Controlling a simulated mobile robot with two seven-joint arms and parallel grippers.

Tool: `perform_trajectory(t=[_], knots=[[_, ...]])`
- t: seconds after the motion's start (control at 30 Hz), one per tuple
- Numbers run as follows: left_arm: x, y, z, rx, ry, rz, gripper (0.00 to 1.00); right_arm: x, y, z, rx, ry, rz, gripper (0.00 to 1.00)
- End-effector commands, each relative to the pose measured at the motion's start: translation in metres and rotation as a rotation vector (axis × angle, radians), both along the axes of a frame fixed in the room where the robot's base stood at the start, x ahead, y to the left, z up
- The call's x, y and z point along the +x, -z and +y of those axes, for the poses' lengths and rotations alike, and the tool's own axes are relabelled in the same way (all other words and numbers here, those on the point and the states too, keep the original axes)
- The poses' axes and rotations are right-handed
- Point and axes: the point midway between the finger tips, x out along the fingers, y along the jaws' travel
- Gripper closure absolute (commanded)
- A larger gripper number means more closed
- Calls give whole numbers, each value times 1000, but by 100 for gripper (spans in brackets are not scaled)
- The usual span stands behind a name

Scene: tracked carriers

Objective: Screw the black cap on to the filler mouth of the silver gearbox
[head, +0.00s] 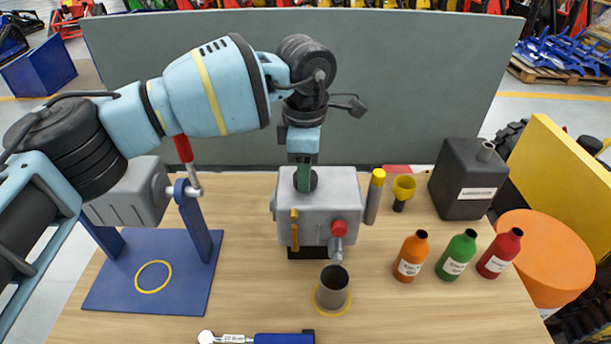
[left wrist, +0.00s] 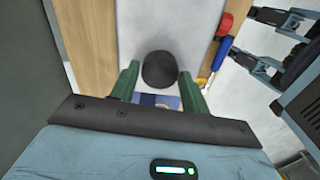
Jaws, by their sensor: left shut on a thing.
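The silver gearbox (head: 330,207) stands on the wooden table in the middle of the head view. My left gripper (head: 303,180) points down at its top, with green fingers shut on the black cap (head: 314,181). In the left wrist view the round black cap (left wrist: 160,70) sits between the fingertips of my left gripper (left wrist: 158,82), over the pale gearbox top (left wrist: 190,30). The cap is at the filler mouth, which is hidden beneath it. I cannot tell whether the cap is threaded on. My right gripper is not in view.
A dark metal cup (head: 333,287) stands in front of the gearbox, below its red-knobbed spout (head: 338,238). A torque wrench (head: 260,338) lies at the front edge. Several bottles (head: 456,256) and a black canister (head: 470,180) stand right. A blue stand (head: 150,290) is left; a grey panel rises behind.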

Motion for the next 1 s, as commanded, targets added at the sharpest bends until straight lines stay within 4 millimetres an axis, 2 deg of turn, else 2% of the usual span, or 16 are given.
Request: perform_trajectory(t=[0.17,0.37,0.7,0.8,1.0], knots=[[0,3,0,-1,84,3,73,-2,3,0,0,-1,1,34],[1,5,0,-3,349,5,73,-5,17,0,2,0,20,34],[1,4,0,-2,768,2,73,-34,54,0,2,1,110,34],[1,2,0,-2,834,0,73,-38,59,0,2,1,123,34],[0,-1,0,0,853,-2,73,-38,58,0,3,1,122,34]])
